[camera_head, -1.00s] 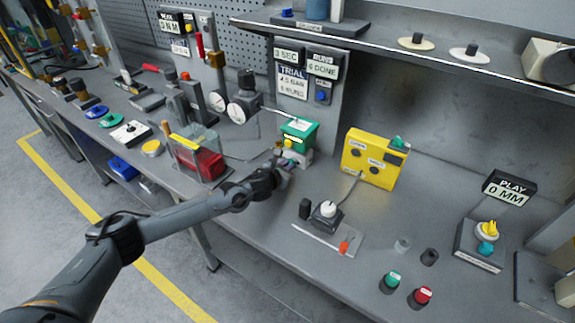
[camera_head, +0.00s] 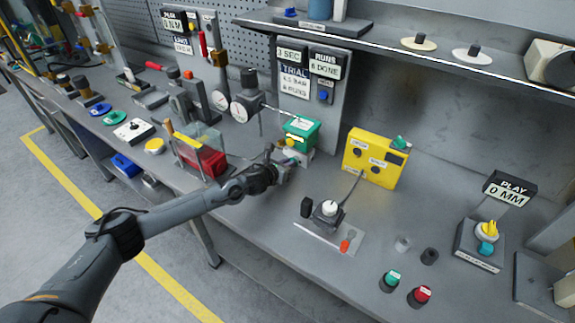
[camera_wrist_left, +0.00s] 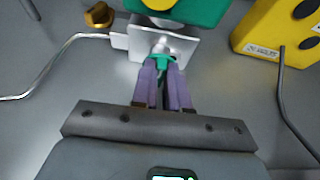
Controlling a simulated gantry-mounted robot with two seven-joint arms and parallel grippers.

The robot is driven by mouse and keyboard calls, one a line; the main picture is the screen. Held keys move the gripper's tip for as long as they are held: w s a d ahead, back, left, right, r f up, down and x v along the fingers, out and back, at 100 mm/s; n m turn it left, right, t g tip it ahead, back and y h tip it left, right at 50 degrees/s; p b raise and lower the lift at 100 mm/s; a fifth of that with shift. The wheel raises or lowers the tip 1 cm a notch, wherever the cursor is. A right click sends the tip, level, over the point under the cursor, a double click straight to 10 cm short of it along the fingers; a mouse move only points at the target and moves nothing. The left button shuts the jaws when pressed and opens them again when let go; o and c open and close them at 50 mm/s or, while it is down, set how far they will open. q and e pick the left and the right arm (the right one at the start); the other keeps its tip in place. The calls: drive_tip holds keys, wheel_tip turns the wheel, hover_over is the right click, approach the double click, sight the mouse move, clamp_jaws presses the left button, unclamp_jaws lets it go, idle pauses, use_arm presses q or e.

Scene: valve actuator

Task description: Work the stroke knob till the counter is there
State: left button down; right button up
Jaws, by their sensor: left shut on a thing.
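The teal stroke knob (camera_wrist_left: 160,60) shows in the left wrist view, in front of a pale bracket (camera_wrist_left: 178,44) below the green actuator box (camera_wrist_left: 200,8). My left gripper (camera_wrist_left: 162,72) is shut on this knob, its purple fingers on either side. In the head view the left gripper (camera_head: 283,163) reaches the front of the green box (camera_head: 301,131) and mostly hides the knob. The counter display (camera_head: 327,65) stands on the panel behind, marked RUNS with a DONE line; its digit is too small to read surely. My right gripper is out of view.
A trial sign (camera_head: 294,82) and a seconds display (camera_head: 291,54) stand beside the counter. A yellow box (camera_head: 375,158) with a cable is to the right. Gauges (camera_head: 238,110) and a red block (camera_head: 209,161) are to the left. Green and red buttons (camera_head: 422,296) sit front right.

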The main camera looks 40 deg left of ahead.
use_arm(q)
drive_tip(key=c, duration=1.1)
unclamp_jaws()
drive_tip(key=shift+f, duration=0.1)
drive_tip(key=shift+c, duration=0.2)
drive_tip(key=shift+s+r, duration=0.35)
drive_tip(key=shift+s, duration=0.15)
drive_tip(key=p+v, duration=0.1)
drive_tip(key=v, duration=0.8)
drive_tip(key=shift+s+r, duration=0.1)
drive_tip(key=shift+s, duration=0.2)
drive_tip(key=shift+r, duration=0.1)
